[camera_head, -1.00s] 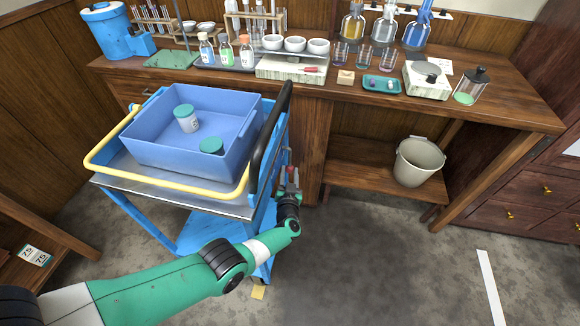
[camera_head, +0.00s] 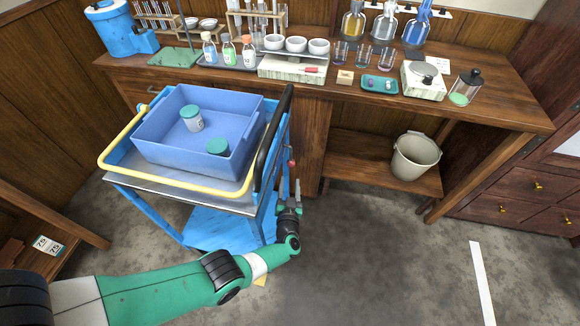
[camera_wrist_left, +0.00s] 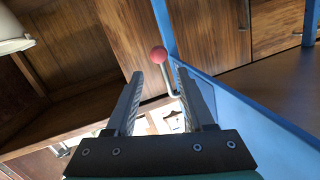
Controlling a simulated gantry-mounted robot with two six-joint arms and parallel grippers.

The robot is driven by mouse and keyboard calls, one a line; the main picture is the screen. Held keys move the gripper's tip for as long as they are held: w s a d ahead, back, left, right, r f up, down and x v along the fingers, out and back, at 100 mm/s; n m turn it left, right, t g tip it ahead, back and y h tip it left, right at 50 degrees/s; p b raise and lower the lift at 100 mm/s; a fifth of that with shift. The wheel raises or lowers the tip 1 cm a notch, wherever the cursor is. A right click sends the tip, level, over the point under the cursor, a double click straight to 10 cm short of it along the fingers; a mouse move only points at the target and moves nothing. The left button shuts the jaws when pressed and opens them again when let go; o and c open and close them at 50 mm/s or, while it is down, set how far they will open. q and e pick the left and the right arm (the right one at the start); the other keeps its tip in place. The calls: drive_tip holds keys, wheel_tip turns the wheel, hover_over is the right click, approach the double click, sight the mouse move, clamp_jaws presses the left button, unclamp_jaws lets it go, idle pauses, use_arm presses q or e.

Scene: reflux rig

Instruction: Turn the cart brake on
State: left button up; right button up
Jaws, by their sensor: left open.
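The blue cart (camera_head: 222,226) stands in front of the bench, with a yellow handle rail around its near end. The brake lever is a thin metal rod with a red ball knob (camera_head: 292,162) on the cart's right side; the knob also shows in the left wrist view (camera_wrist_left: 158,55). My left gripper (camera_head: 289,189) is open and empty beside the cart's right side, a little below the knob in the head view. In the left wrist view the open fingers (camera_wrist_left: 158,88) point toward the lever, and the knob is beyond the fingertips. My right gripper is not in view.
A blue bin (camera_head: 165,148) with two green-lidded jars rides on the cart. The wooden bench (camera_head: 400,110) with glassware is behind it. A bucket (camera_head: 414,157) stands on the lower shelf. The floor (camera_head: 385,255) to the right is clear.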

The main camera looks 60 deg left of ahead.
use_arm(q)
drive_tip(key=p+v, duration=0.1)
drive_tip(key=v, duration=0.3)
drive_tip(key=shift+s+d, duration=0.2)
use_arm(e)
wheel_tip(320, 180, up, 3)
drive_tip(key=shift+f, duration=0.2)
